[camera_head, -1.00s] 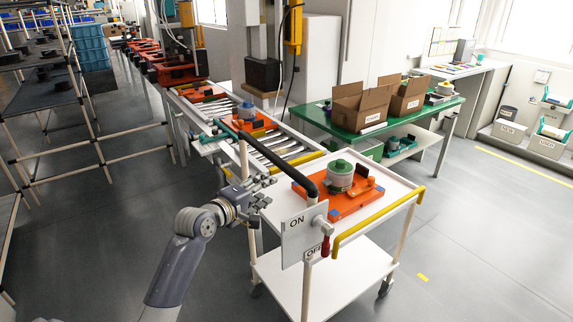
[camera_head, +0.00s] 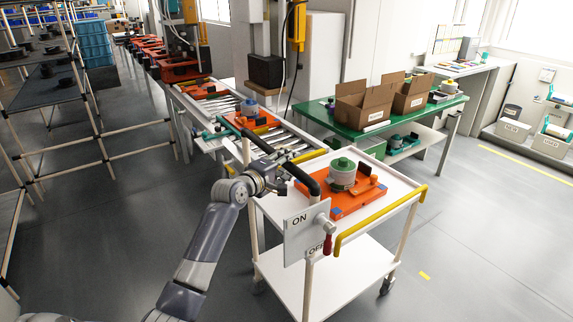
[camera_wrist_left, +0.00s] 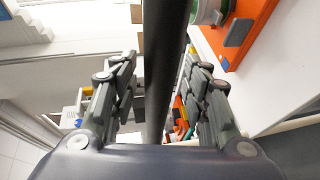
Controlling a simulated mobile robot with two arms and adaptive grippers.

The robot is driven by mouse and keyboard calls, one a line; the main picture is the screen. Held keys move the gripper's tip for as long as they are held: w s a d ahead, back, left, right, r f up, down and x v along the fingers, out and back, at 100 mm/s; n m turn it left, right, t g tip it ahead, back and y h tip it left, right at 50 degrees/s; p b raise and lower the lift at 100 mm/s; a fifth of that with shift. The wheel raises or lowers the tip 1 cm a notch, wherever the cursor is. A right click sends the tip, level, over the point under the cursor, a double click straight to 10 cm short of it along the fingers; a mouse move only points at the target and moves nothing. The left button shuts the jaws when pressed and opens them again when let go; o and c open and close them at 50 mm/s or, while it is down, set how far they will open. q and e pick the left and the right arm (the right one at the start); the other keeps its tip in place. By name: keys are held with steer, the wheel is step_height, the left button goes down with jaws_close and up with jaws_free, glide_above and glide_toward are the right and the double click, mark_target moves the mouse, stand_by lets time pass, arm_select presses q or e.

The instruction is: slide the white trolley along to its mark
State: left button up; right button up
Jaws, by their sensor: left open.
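The white trolley (camera_head: 385,191) stands in the middle of the head view, with a black handle bar (camera_head: 294,168) along its near left side and a yellow handle (camera_head: 385,222) on the right. My left gripper (camera_head: 280,178) is at the black bar. In the left wrist view my left gripper (camera_wrist_left: 160,95) is open, with the black bar (camera_wrist_left: 164,60) running between its fingers and visible gaps on both sides. A small yellow mark (camera_head: 424,275) lies on the floor right of the trolley. My right gripper is not in view.
An orange fixture (camera_head: 345,198) with a green-topped part (camera_head: 342,172) sits on the trolley. A roller conveyor (camera_head: 278,136) adjoins it behind. A green table (camera_head: 420,112) with cardboard boxes stands at the back. The grey floor right of the trolley is clear.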

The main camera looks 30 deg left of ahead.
arm_select(q)
jaws_close()
steer(key=shift+w, duration=0.15)
